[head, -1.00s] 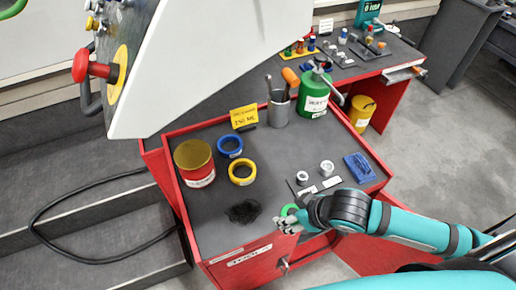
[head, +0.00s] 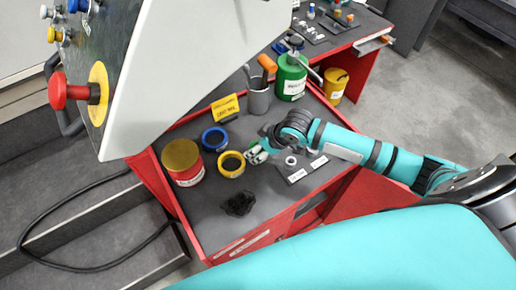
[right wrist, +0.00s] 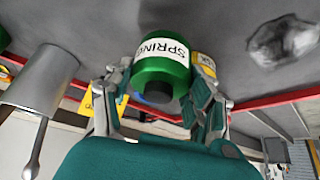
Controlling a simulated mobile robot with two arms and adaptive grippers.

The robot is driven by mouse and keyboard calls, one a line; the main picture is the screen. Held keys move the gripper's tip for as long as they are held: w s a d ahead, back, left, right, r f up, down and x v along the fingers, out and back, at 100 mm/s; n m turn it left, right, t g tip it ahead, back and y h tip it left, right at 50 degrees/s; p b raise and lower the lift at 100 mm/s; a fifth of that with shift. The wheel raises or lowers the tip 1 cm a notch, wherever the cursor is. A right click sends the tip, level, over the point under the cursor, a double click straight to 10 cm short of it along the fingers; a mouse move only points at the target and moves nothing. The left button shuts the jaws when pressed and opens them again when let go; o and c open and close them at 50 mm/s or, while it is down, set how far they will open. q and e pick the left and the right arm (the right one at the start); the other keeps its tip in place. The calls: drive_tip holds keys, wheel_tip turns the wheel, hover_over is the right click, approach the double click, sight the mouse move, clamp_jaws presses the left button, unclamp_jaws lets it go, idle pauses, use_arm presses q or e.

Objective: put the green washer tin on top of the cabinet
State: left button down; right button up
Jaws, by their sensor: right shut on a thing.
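The green washer tin (right wrist: 160,62), with a white label, is between the fingers of my right gripper (right wrist: 160,108) in the right wrist view. The gripper is shut on it. In the head view the right gripper (head: 262,152) is over the cabinet's grey top (head: 200,222), just right of a yellow-rimmed tin (head: 231,173). Only a little of the green tin (head: 254,149) shows there. I cannot tell whether its base touches the top. My left gripper is not in view.
A red tin with a gold lid (head: 182,160), a blue-rimmed tin (head: 214,138), a metal cup of tools (head: 258,97) and a green can (head: 291,78) stand on the cabinet. A dark crumpled lump (head: 238,203) lies near the front. The front left of the top is bare.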

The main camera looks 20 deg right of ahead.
drive_tip(key=shift+w, duration=0.3)
drive_tip(key=f, duration=0.1)
drive_tip(key=f+p, duration=0.1)
drive_tip(key=shift+w+d+f, duration=0.1)
drive_tip(key=shift+w+f, duration=0.2)
drive_tip(key=shift+f, duration=0.5)
drive_tip(key=shift+f, duration=0.1)
drive_tip(key=o, duration=1.3)
drive_tip(key=v, duration=1.2)
drive_tip(key=shift+b, duration=0.45)
